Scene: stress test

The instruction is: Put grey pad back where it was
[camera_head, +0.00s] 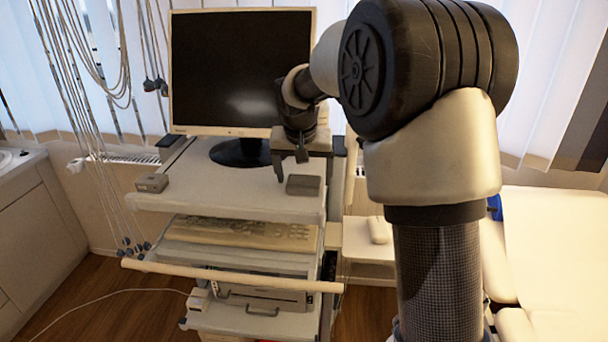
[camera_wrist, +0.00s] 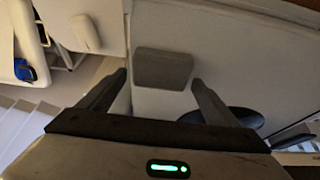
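The grey pad (camera_head: 304,185) lies flat on the white top shelf (camera_head: 231,190) of the cart, near its front right corner. It also shows in the wrist view (camera_wrist: 163,68), just ahead of my fingertips. My gripper (camera_head: 302,172) points down over this corner, and it also shows in the wrist view (camera_wrist: 159,78). It is open, with one finger on each side of the pad's line and a gap to the pad. Nothing is held. A second small grey box (camera_head: 152,183) sits at the shelf's left front corner.
A monitor (camera_head: 240,70) stands on the shelf behind my gripper, on a dark round base (camera_head: 240,153). A keyboard (camera_head: 240,232) lies on the shelf below. Cables hang at the left. A cream-coloured couch (camera_head: 555,250) is at the right. The middle of the top shelf is clear.

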